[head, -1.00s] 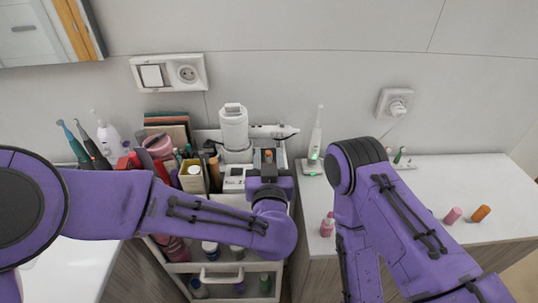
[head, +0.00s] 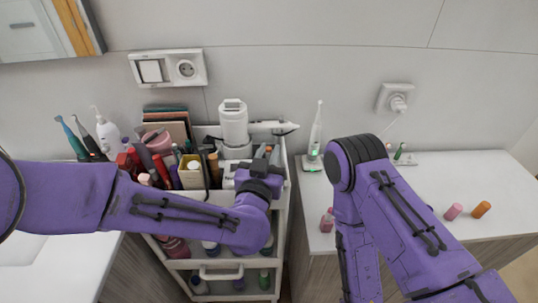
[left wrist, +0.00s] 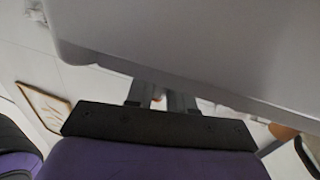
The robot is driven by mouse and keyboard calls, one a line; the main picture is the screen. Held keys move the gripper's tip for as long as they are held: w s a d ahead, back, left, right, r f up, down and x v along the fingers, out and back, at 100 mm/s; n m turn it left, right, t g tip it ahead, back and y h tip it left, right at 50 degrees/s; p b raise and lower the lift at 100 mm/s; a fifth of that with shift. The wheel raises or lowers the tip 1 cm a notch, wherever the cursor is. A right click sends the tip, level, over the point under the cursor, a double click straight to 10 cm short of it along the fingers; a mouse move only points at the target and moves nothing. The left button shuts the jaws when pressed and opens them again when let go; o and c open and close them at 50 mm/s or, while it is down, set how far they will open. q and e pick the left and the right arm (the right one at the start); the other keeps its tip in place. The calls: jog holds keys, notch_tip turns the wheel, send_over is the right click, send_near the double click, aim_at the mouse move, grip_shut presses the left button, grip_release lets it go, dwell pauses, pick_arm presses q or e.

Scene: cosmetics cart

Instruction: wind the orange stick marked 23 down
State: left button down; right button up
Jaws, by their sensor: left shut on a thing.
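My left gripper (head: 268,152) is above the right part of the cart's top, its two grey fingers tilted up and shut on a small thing. In the left wrist view a small orange-and-white bit (left wrist: 157,97) shows between the fingers. It may be the orange stick; most of it is hidden and no number can be read. An orange cylinder (head: 481,210) lies on the right counter beside a pink one (head: 453,212); no mark can be read on it either. My right gripper is out of view; only its arm shows.
The cart (head: 283,220) is crowded with bottles, tubes and a white device (head: 234,125). A toothbrush on its base (head: 315,140) stands at the right counter's back left. Pink bottles (head: 327,220) stand near its front left edge.

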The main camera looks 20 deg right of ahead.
pick_arm(q)
jog(key=m+g+h+b, duration=0.1)
jog(key=m+g+h, duration=0.1)
jog(key=m+g+h+b, duration=0.1)
jog(key=m+g+h, duration=0.1)
jog(key=shift+w+a+f+h, duration=0.1)
jog(key=shift+f+h, duration=0.05)
jog(key=shift+h, duration=0.25)
jog(key=shift+m+g+h+b, duration=0.85)
jog(key=shift+m+g, duration=0.25)
jog(key=shift+g, duration=0.4)
jog(key=shift+g+h, duration=0.25)
jog(key=shift+g, duration=0.05)
jog(key=c, duration=1.1)
grip_release()
jog(key=shift+s+a, duration=0.2)
jog(key=shift+a, duration=0.1)
jog(key=b+v, duration=0.2)
jog(key=v, duration=0.7)
jog(key=shift+s+a+b, duration=0.25)
jog(key=shift+a+b, duration=0.05)
jog(key=shift+b, duration=0.1)
